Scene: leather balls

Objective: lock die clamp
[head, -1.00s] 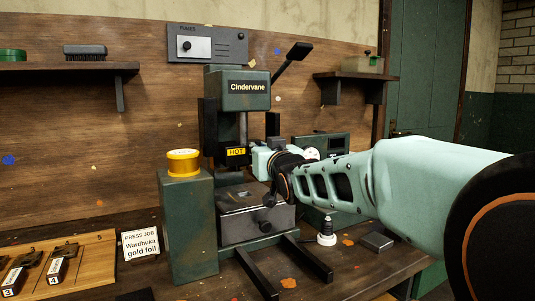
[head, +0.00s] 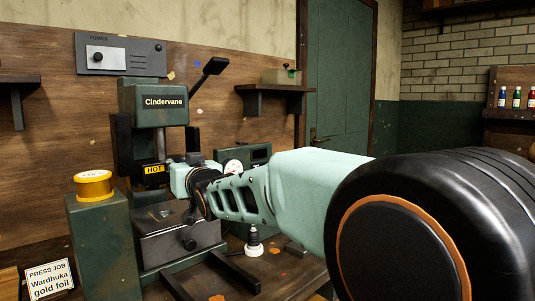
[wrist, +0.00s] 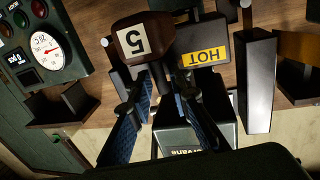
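The green Cindervane press (head: 153,104) stands at the left of the head view; its yellow HOT label (head: 154,169) also shows in the wrist view (wrist: 206,56). A dark brown handle marked 5 (wrist: 143,42) is just past my fingertips in the wrist view, with a dark stem beneath it. My gripper (wrist: 167,95) has its two blue-padded fingers apart, with a gap between them; I see no firm grip on anything. A dark knob (head: 189,244) sits on the press's lower box. I cannot make out the clamp clearly.
A yellow foil spool (head: 93,185) stands on a green pedestal left of the press. A gauge panel (wrist: 42,50) is beside the handle in the wrist view. A small black-and-white tool (head: 254,242) stands on the bench. A job card (head: 48,279) is at the lower left.

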